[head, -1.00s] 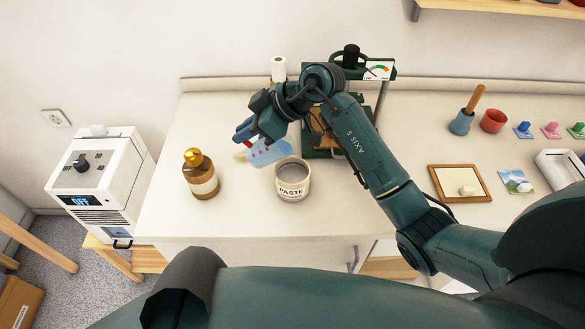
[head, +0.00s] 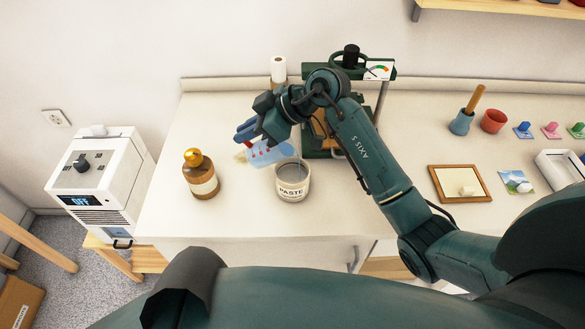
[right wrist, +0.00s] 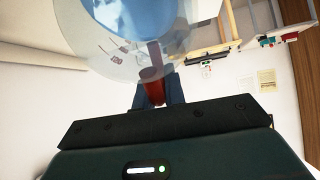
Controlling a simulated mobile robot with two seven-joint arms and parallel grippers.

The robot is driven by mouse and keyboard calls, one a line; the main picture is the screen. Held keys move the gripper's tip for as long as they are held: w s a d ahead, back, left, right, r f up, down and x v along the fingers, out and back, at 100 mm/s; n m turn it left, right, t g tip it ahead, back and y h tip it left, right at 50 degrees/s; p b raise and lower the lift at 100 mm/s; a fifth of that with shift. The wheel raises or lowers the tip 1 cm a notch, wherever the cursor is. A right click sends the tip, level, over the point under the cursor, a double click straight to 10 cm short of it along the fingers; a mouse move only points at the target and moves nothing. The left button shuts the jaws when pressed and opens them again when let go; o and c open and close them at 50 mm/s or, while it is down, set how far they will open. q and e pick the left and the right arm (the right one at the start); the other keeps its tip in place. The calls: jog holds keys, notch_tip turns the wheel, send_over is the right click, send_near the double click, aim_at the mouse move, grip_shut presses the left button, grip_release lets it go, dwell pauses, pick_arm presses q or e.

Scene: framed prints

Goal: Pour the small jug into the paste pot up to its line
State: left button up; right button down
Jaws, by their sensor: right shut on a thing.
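The small jug (head: 268,153) is see-through with pale blue liquid in it. In the right wrist view the jug (right wrist: 135,25) fills the top, with the red handle (right wrist: 152,88) between the fingers (right wrist: 158,92). The paste pot (head: 291,192), grey with a white "PASTE" label, stands upright on the bench. I cannot make out its line or its level. My left gripper is not in view.
A brown bottle with a gold cap (head: 201,176) stands left of the pot. A green press (head: 322,145) stands behind my right arm. The bench front is clear.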

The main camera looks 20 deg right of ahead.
jog(key=shift+s+d+t+y, duration=0.25)
jog(key=shift+d+t+y, duration=0.3)
jog(key=shift+y, duration=0.45)
dwell(1.3)
jog(key=shift+s+d+r+t+y+b, duration=0.25)
jog(key=shift+d+r+y+b, duration=0.3)
jog(key=shift+y, duration=0.25)
dwell(1.7)
jog(key=shift+d, duration=0.1)
dwell(0.4)
